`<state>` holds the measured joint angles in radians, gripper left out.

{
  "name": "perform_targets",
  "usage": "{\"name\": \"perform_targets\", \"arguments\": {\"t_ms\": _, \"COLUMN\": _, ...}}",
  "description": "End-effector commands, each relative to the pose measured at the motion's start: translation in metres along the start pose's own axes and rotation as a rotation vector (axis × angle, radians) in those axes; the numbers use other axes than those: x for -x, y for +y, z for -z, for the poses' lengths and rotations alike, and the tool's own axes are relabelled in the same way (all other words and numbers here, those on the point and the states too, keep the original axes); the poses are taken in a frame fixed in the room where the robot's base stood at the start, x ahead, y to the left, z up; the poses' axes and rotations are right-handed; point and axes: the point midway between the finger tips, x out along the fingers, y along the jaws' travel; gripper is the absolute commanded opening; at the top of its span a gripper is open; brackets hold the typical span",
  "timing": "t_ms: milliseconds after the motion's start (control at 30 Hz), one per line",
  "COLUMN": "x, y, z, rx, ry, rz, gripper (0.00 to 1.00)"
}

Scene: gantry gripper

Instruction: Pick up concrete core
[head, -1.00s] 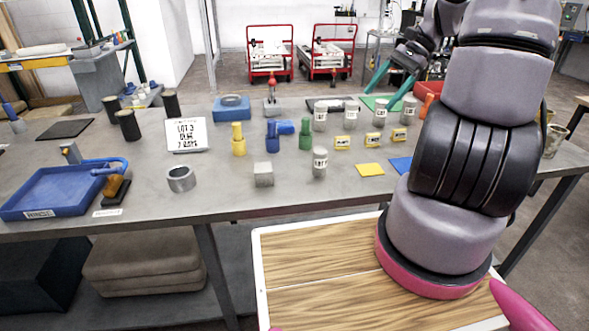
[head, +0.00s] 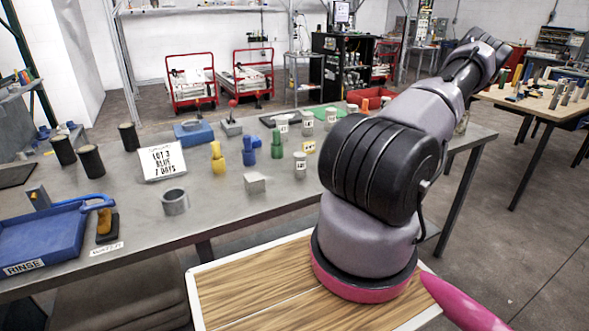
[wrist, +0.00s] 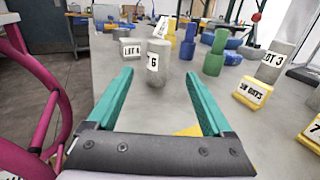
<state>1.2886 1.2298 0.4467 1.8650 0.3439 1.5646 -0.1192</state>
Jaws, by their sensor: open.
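Several grey concrete cores with white labels stand upright on the grey table. In the head view one core (head: 300,165) stands nearest the front, with others (head: 282,124) behind it. In the wrist view a core (wrist: 158,65) marked "6" stands beyond my open fingertips and lines up between them; I cannot tell the exact gap.
Yellow tags (wrist: 253,92), green (wrist: 215,52) and blue cylinders stand near the cores. Another table (head: 520,105) stands right.

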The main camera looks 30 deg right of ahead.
Motion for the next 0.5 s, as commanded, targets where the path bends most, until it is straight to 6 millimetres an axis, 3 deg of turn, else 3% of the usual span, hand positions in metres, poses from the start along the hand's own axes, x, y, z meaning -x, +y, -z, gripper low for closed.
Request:
{"name": "perform_targets", "arguments": {"t_ms": 200, "x": -0.036, "y": 0.001, "z": -0.001, "rx": -0.001, "ry": -0.001, "rz": -0.005, "gripper": 0.85}}
{"name": "perform_targets", "arguments": {"t_ms": 500, "x": -0.065, "y": 0.003, "z": 0.0, "rx": 0.0, "ry": 0.0, "rz": -0.007, "gripper": 0.85}}
